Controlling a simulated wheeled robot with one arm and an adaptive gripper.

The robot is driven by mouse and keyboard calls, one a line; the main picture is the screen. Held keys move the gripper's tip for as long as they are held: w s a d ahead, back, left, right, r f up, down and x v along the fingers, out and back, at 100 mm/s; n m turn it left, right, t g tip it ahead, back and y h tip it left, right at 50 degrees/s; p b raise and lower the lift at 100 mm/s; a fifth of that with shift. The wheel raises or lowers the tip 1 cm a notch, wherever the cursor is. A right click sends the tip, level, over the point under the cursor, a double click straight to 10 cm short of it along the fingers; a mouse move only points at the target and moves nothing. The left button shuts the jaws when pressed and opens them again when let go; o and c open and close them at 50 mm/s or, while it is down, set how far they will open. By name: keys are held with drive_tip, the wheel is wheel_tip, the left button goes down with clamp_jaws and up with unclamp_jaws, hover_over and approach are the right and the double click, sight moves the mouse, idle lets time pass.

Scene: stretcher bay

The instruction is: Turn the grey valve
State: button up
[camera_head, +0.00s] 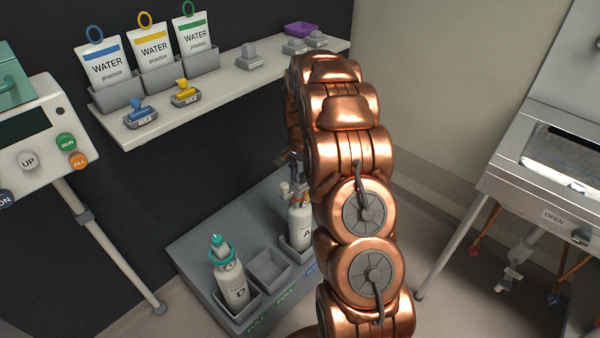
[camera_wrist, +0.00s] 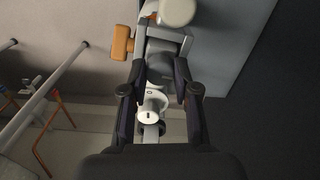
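My gripper (camera_wrist: 162,80) points down over the bottle marked A (camera_head: 300,222), which stands in the floor tray. In the wrist view, a dark grey rounded part (camera_wrist: 160,64), which may be the grey valve, lies between my two separated fingertips. I cannot tell whether the fingers press on it. A cream knob (camera_wrist: 175,12), an orange handle (camera_wrist: 122,43) and a white round piece (camera_wrist: 152,112) show around it. In the head view my arm hides most of the gripper and part of bottle A. A pale grey tap (camera_head: 517,264) also hangs under the steel unit at right.
Bottle D (camera_head: 230,280) with a teal top stands left of an empty tray slot (camera_head: 268,272). A wall shelf (camera_head: 225,95) holds water pouches and clips. A control panel (camera_head: 40,140) is at left, the steel unit (camera_head: 540,205) at right.

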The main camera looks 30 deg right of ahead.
clamp_jaws()
drive_tip(key=shift+n+b, duration=0.35)
drive_tip(key=shift+n, duration=0.05)
drive_tip(key=n+b, duration=0.2)
drive_tip(key=n, duration=0.1)
drive_tip(key=shift+f+n, duration=0.15)
drive_tip(key=shift+n, duration=0.25)
drive_tip(key=n+b, duration=0.2)
drive_tip(key=n, duration=1)
drive_tip(key=shift+n+b, duration=0.4)
drive_tip(key=n, duration=0.6)
drive_tip(key=shift+n, duration=0.3)
